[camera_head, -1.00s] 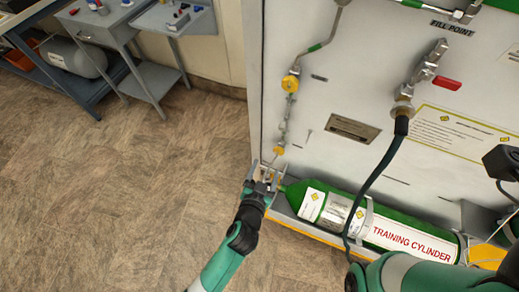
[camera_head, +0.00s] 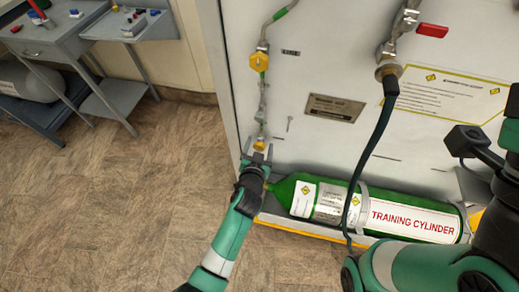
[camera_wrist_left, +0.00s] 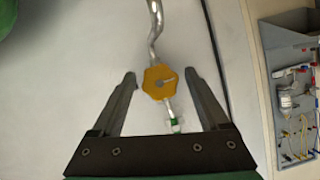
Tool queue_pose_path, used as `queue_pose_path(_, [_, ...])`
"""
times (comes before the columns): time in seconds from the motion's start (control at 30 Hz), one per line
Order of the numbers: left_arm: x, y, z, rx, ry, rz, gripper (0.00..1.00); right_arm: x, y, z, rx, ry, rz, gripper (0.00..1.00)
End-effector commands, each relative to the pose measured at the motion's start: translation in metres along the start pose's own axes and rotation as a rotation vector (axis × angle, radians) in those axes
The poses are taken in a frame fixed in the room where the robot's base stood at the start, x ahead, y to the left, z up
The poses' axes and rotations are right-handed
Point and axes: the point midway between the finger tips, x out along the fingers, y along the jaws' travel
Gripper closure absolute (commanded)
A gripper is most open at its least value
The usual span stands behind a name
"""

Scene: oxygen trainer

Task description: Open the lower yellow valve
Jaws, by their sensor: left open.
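The lower yellow valve (camera_head: 259,143) is a small yellow knob on the thin pipe at the left side of the white panel. My left gripper (camera_head: 257,154) is just below it in the head view, fingers open. In the left wrist view, the yellow hexagonal knob (camera_wrist_left: 159,82) lies between the tips of my open left gripper (camera_wrist_left: 160,82), with a visible gap on both sides. Whether the fingers are deep enough to surround it cannot be told. My right arm shows at the right edge; its gripper cannot be made out.
An upper yellow valve (camera_head: 259,62) sits higher on the same pipe. A green training cylinder (camera_head: 330,203) lies at the panel's foot, right of my left gripper. A dark hose (camera_head: 371,150) hangs from a fitting with a red handle (camera_head: 432,30). Open floor lies left.

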Motion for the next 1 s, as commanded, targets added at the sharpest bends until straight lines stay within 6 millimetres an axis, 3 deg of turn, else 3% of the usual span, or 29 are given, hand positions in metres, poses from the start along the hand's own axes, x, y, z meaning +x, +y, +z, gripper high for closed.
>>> queue_pose_path(0.23, [0.001, 0.000, 0.000, 0.000, -0.001, 0.000, 0.22, 0.000, 0.000, 0.000, 0.000, 0.001, 0.000, 0.50])
queue_pose_path(0.67, [0.001, 0.000, 0.000, 0.000, -0.001, 0.000, 0.99, 0.000, 0.000, 0.000, 0.000, 0.000, 0.000, 0.50])
queue_pose_path(0.83, [0.000, -0.001, -0.001, -0.019, -0.002, 0.007, 1.00, 0.002, 0.000, -0.002, 0.000, 0.000, 0.000, 0.50])
queue_pose_path(1.0, [-0.001, -0.003, -0.002, -0.166, -0.003, 0.068, 1.00, 0.010, 0.000, -0.009, 0.000, 0.000, 0.000, 0.50])
